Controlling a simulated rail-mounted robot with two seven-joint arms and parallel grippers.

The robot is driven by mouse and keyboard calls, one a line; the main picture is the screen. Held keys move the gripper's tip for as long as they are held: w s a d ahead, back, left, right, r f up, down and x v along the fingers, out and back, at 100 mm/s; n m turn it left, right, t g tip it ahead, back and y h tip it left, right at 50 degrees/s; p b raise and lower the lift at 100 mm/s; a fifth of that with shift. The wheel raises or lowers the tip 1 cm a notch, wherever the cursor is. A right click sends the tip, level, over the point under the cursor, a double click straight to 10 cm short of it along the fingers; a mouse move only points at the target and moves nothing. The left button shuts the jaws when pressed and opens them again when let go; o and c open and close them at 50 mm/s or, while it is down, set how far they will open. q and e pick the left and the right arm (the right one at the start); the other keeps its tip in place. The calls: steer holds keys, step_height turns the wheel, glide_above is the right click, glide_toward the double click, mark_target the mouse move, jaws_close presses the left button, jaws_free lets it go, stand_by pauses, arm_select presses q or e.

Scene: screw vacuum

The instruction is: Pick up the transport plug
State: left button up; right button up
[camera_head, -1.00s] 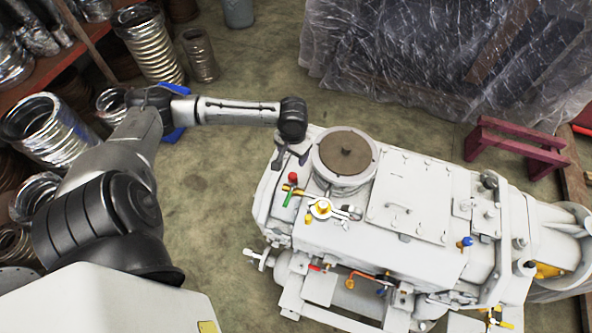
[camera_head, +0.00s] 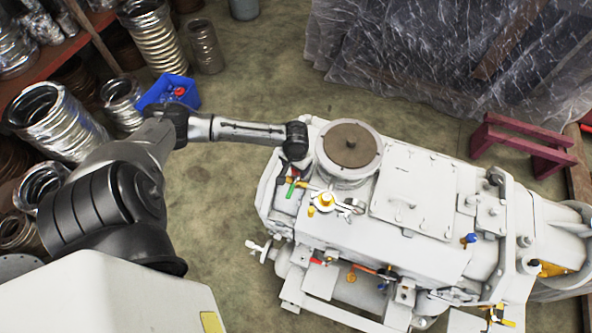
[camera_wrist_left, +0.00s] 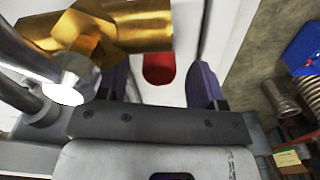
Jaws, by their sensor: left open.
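The red plug (camera_wrist_left: 158,68), which looks like the transport plug, is set in the white pump housing. In the left wrist view it lies between the two dark fingers of my left gripper (camera_wrist_left: 162,80), with gaps on both sides. In the head view my left gripper (camera_head: 289,170) is low over the left end of the pump (camera_head: 360,245), beside the round brown-topped flange (camera_head: 350,146), and mostly covers the plug. The gripper is open and empty. My right gripper is out of view.
A brass fitting (camera_wrist_left: 125,25) and a shiny metal cylinder crowd the left finger in the wrist view. A blue crate (camera_head: 168,93) stands near the left shelf. The floor left of the pump is clear.

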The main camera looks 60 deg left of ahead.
arm_select(q)
steer(key=shift+f, duration=0.7)
steer(key=c, duration=1)
